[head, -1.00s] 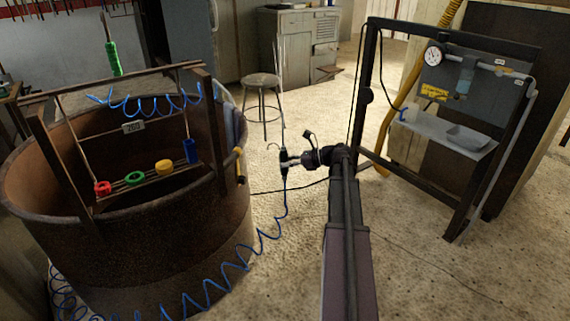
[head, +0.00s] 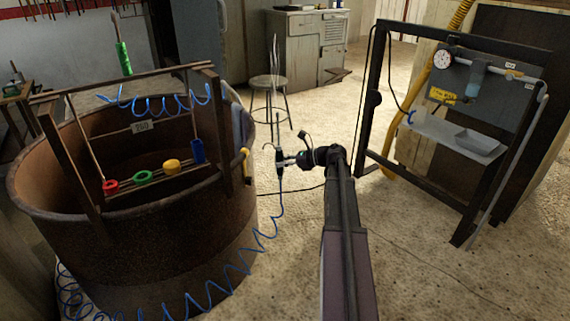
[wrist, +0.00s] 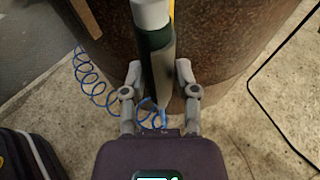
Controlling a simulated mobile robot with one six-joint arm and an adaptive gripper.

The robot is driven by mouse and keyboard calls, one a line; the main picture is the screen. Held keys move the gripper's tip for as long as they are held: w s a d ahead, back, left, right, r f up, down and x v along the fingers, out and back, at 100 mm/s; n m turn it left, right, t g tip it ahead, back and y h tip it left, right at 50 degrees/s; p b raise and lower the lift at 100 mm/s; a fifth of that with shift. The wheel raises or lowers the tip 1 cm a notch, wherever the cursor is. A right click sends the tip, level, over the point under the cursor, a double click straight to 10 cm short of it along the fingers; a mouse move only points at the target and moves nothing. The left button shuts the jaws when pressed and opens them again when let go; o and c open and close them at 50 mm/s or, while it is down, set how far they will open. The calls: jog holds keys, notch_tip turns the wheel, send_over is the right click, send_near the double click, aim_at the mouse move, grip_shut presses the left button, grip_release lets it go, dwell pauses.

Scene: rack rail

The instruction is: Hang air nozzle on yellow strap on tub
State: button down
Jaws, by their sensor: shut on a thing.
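The air nozzle (head: 280,158) is dark with a long thin upright metal tube and a coiled blue hose hanging below it. My gripper (head: 287,162) is shut on its body and holds it upright, off the floor, to the right of the tub. The rusty round tub (head: 130,238) stands at the left. The yellow strap (head: 245,166) hangs on its right outer side, a short gap left of the nozzle in the picture. In the wrist view, the fingers (wrist: 160,85) flank the nozzle (wrist: 156,58), and the tub wall (wrist: 235,45) is behind. Only a yellow sliver (wrist: 171,10) shows there.
A frame on the tub holds a small rack with red, green, yellow and blue items (head: 150,173). The blue hose (head: 235,258) loops over the floor. A stool (head: 270,90) stands behind the nozzle. A black-framed panel stand (head: 445,120) is at the right.

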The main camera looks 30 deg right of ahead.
jog(key=w+a, duration=0.3)
jog(key=shift+w, duration=0.25)
dwell(0.4)
jog(key=shift+w+a, duration=0.15)
jog(key=shift+w, duration=0.55)
jog(key=shift+w+a, duration=1.35)
jog(key=shift+w, duration=0.15)
dwell(0.8)
jog(key=shift+f+b, duration=2.1)
dwell(0.5)
jog(key=shift+c, duration=1.5)
grip_release()
